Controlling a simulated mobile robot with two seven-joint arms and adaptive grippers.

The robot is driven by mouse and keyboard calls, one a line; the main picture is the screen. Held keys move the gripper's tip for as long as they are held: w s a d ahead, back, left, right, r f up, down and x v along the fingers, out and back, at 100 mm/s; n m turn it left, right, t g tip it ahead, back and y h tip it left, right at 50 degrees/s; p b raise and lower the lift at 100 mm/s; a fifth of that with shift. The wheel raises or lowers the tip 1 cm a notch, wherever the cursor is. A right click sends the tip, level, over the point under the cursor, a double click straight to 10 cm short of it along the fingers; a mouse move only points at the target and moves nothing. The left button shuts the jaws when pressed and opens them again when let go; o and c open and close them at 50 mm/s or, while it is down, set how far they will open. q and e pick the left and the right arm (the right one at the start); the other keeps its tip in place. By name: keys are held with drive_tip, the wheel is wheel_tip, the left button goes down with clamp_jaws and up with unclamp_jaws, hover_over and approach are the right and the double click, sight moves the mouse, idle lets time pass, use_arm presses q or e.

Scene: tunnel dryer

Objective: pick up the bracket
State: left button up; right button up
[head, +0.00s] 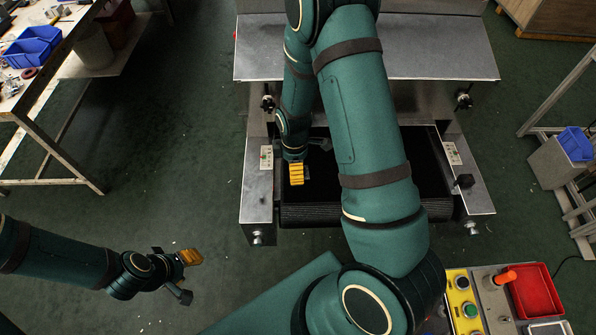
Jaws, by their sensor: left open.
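I cannot make out a bracket in the head view; the large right arm covers part of the dryer's belt. My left gripper (188,276) hangs over the green floor at the lower left, open and empty, with one yellow finger pad showing. It is well apart from the dryer. My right gripper (305,172) is over the left part of the black belt (345,213). One yellow pad shows there and a small grey part beside it, but I cannot tell how its jaws stand or whether it holds anything.
The dryer's metal hood (440,50) stands behind the belt, with metal side rails (257,190). A control panel (463,300) and a red tray (536,291) are at lower right. A workbench with blue bins (27,53) is at upper left. Floor between bench and dryer is clear.

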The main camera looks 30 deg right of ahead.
drive_tip(key=shift+f, duration=0.7)
drive_tip(key=c, duration=1.4)
drive_tip(key=shift+c, duration=0.2)
